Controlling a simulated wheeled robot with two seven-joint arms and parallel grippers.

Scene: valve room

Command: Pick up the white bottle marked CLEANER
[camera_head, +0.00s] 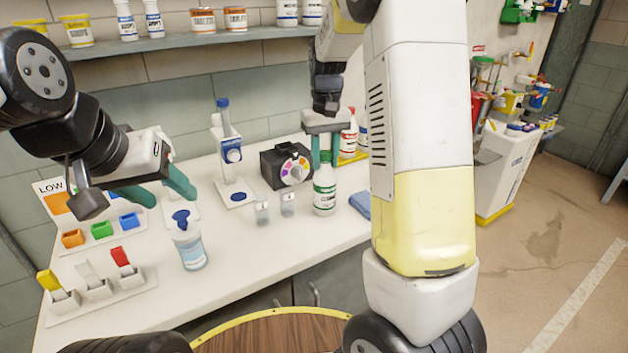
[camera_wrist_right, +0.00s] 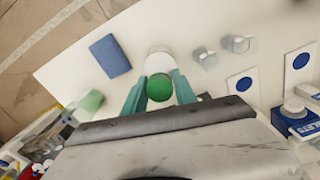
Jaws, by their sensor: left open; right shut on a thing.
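A white bottle with a green cap and green label (camera_head: 324,190) is upright at the counter, in front of the black box with the coloured dial; its lettering is too small to read. My right gripper (camera_head: 325,155) points down over it and is shut on its top. In the right wrist view the green cap (camera_wrist_right: 160,88) sits between the two green fingers of the right gripper (camera_wrist_right: 159,94). I cannot tell whether the base touches the counter. My left gripper (camera_head: 158,191) is open and empty, above the counter at the left.
Two small grey-lidded jars (camera_head: 275,208) and a blue cloth (camera_head: 360,204) flank the held bottle. A black box with a coloured dial (camera_head: 286,166) stands behind. Colour bins (camera_head: 102,229) are at left.

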